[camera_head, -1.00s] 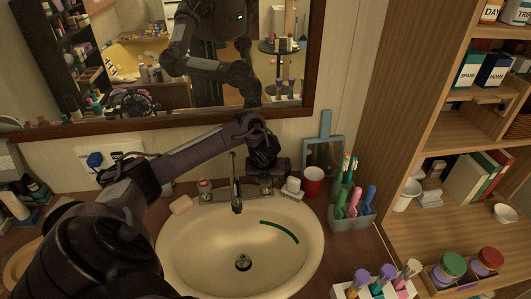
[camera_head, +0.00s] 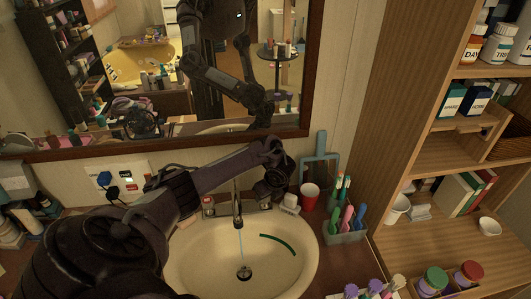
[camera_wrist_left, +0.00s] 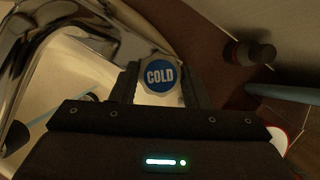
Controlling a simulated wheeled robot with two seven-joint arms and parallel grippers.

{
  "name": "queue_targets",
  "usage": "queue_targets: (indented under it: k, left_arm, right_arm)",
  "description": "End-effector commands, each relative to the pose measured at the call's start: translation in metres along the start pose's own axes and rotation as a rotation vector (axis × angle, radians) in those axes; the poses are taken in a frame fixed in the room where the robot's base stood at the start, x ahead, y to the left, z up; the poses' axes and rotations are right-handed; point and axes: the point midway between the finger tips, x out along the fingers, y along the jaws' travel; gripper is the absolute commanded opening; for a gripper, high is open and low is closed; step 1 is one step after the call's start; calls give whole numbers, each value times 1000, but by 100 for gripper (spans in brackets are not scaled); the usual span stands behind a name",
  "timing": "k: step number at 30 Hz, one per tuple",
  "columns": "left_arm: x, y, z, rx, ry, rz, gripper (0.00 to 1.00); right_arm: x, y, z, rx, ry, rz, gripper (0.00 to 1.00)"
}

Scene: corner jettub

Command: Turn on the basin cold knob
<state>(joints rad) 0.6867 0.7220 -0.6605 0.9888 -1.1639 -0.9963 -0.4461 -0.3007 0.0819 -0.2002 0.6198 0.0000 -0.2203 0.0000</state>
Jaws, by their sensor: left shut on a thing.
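The basin cold knob (camera_wrist_left: 160,75), with a blue round label reading COLD, sits between the fingers of my left gripper (camera_wrist_left: 160,92) in the left wrist view. The gripper is shut on it. In the head view my left gripper (camera_head: 271,198) is at the right side of the faucet (camera_head: 237,208) and hides the knob. A thin bluish stream of water (camera_head: 241,245) falls from the spout into the white basin (camera_head: 195,260). The other knob (camera_head: 208,206), with a red mark, stands free at the faucet's left. My right gripper is not in view.
A red cup (camera_head: 309,196) and a holder with brushes (camera_head: 345,232) stand close to the right of my gripper. A mirror (camera_head: 170,75) hangs behind the basin. A wooden shelf (camera_head: 400,250) fills the right side.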

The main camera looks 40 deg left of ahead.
Motion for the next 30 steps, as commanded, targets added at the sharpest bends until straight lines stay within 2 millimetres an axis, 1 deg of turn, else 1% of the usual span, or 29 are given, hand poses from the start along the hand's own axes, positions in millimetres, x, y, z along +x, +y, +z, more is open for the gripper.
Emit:
queue_targets:
  k: [1,6,23,24,28,30]
  left_arm:
    - [-3,-1,1,-22,0,8,19]
    - [-2,-2,1,-76,0,29,19]
    - [-1,-2,1,-105,0,39,19]
    - [-1,-2,1,-105,0,39,45]
    - [-1,-2,1,-104,0,40,62]
    - [0,-2,0,-104,0,40,63]
  right_arm:
    - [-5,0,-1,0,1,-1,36]
    - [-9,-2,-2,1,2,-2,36]
    - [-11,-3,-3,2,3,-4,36]
    - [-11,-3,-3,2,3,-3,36]
    - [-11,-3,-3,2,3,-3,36]
    - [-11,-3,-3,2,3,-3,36]
